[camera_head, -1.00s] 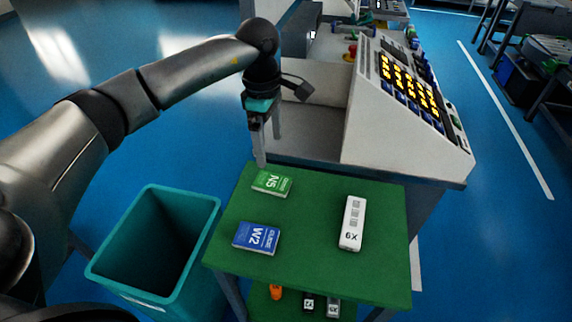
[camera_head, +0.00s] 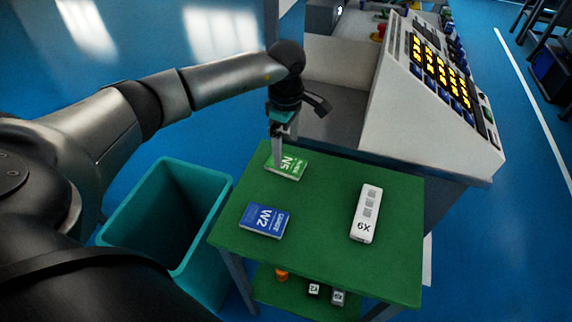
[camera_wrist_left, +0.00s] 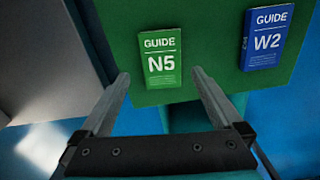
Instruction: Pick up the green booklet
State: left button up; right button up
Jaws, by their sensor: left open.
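The green booklet (camera_head: 287,165), marked N5, lies flat near the back left corner of the green table (camera_head: 320,262). In the left wrist view the booklet (camera_wrist_left: 161,59) lies beyond the fingertips, roughly between their lines. My left gripper (camera_head: 278,160) points down at the booklet's left part and partly covers it in the head view. Its two fingers (camera_wrist_left: 160,76) are spread wide with nothing between them. I cannot tell the exact height of the fingertips above the table. My right gripper is not in view.
A blue booklet (camera_head: 264,220), marked W2, lies in front of the green one. A white box (camera_head: 366,213) lies to the right. A teal bin (camera_head: 160,232) stands left of the table. A grey console (camera_head: 440,110) stands behind. Small items sit on the lower shelf (camera_head: 300,296).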

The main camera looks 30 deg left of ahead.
aim_at(286, 162)
pick_arm(q)
notch_tip(286, 162, down, 5)
jog(key=shift+s+r+b, duration=0.1)
jog(key=shift+b, duration=0.3)
jog(key=shift+c, duration=0.2)
jog(key=c, duration=1.3)
jog(key=shift+o, duration=0.2)
jog(key=shift+r, duration=0.2)
